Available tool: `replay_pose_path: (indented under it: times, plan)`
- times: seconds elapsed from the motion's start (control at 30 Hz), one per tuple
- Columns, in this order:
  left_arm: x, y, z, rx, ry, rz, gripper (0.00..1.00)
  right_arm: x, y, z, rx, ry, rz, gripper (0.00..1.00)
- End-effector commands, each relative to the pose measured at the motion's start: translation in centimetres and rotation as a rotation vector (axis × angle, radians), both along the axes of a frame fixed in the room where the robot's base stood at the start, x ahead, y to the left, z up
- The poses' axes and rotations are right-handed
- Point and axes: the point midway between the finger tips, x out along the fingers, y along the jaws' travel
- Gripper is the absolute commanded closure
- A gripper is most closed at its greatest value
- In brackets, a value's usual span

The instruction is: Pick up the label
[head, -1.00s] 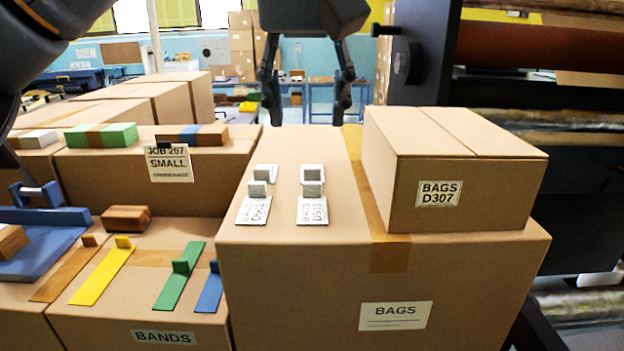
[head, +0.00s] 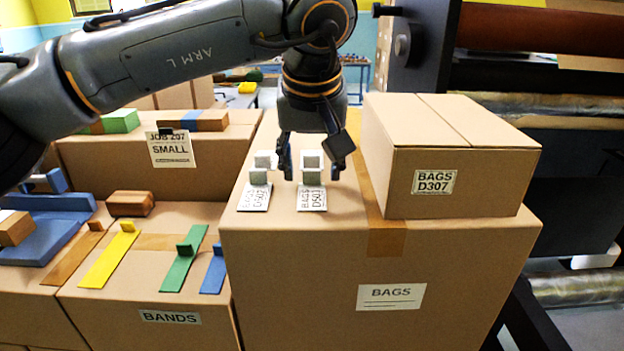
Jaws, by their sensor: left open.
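Two white labels lie on top of the large BAGS carton (head: 330,240), each with a small grey block and a white square loop at its far end. The left label (head: 255,198) appears to read D502. The right label (head: 312,198) also starts with BAGS D50, its last digit unclear. My left gripper (head: 313,172) points down, open and empty, with its fingers on either side of the right label's upright block and loop (head: 312,165). I cannot tell if a finger touches it. My right gripper is not in view.
A smaller carton marked BAGS D307 (head: 436,182) stands close on the right. To the left, the BANDS carton (head: 170,318) carries yellow, green and blue strips with upright tabs. Dark machinery with rolls fills the right side.

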Motion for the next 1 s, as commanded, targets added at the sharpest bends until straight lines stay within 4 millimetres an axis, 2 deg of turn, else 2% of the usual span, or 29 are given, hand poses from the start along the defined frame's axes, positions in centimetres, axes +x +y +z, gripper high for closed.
replay_pose_path:
  times: [0.1,0.3,0.37,0.5,0.53,0.87,1.0]
  plan:
    - [0.26,0.01,-0.69,-0.001,0.0,0.0,0.47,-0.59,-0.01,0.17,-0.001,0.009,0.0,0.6]
    - [0.28,0.0,-0.78,-0.002,-0.001,0.0,0.47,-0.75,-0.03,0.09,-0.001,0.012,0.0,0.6]
    - [0.28,0.0,-0.77,-0.002,-0.001,0.0,0.57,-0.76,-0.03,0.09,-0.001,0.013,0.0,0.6]
    - [0.27,-0.01,-0.76,-0.002,-0.001,-0.001,0.86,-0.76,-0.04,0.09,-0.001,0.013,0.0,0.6]
    - [0.27,-0.01,-0.76,-0.002,0.0,-0.001,0.87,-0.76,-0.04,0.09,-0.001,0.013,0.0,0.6]
    - [0.28,-0.01,-0.75,-0.001,0.0,0.0,0.88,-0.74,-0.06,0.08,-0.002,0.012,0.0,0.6]
    - [0.32,-0.04,-0.14,-0.002,-0.002,0.001,0.88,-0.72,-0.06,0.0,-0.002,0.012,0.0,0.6]
